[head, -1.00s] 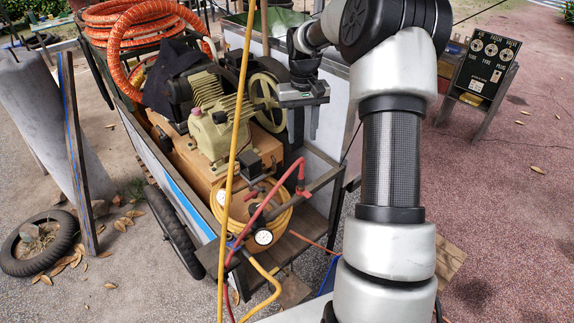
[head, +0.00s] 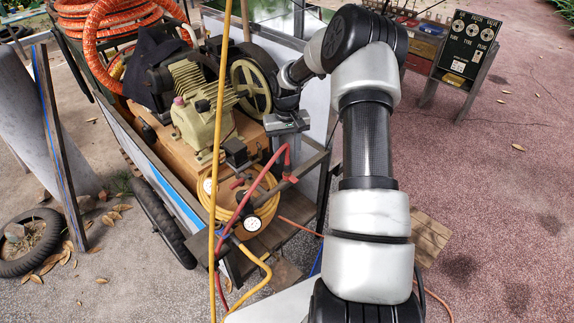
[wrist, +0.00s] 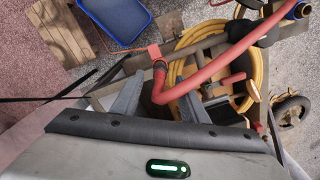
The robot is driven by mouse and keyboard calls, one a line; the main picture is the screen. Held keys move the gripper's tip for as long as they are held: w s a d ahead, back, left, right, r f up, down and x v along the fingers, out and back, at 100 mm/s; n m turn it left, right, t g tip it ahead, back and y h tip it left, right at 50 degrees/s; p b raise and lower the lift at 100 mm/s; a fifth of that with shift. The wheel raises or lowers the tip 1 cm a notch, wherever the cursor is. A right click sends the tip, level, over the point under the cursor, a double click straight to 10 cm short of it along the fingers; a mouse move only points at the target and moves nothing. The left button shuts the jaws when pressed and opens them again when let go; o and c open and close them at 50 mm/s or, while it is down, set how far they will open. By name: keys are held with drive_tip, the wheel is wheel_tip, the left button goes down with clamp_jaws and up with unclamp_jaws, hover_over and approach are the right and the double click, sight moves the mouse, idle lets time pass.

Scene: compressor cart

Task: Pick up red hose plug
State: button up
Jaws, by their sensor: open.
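The red hose (head: 258,190) rises from the gauges at the cart's front and bends over at its upper end. Its red plug end (head: 287,150) shows just below my gripper (head: 285,142) in the head view. In the wrist view the plug end (wrist: 159,72), with a dark collar, appears between the tips of my gripper (wrist: 160,78). My gripper is open, pointing down, with a grey finger on each side of the hose end. I see no contact, and the exact height gap cannot be told.
The compressor (head: 203,105) and its flywheel (head: 251,88) stand left of my gripper. A coiled yellow hose (head: 262,212) and a pressure gauge (head: 252,224) lie below. A blue tray (wrist: 112,18) and a wooden pallet (wrist: 62,32) are on the ground. A panel (head: 478,45) stands at right.

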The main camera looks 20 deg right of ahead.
sight(287, 163)
wheel_tip(287, 163, down, 4)
drive_tip(key=shift+f, duration=0.2)
clamp_jaws()
drive_tip(key=shift+r, duration=0.15)
wheel_tip(287, 163, up, 15)
drive_tip(key=p, duration=0.3)
idle(0.4)
idle(0.4)
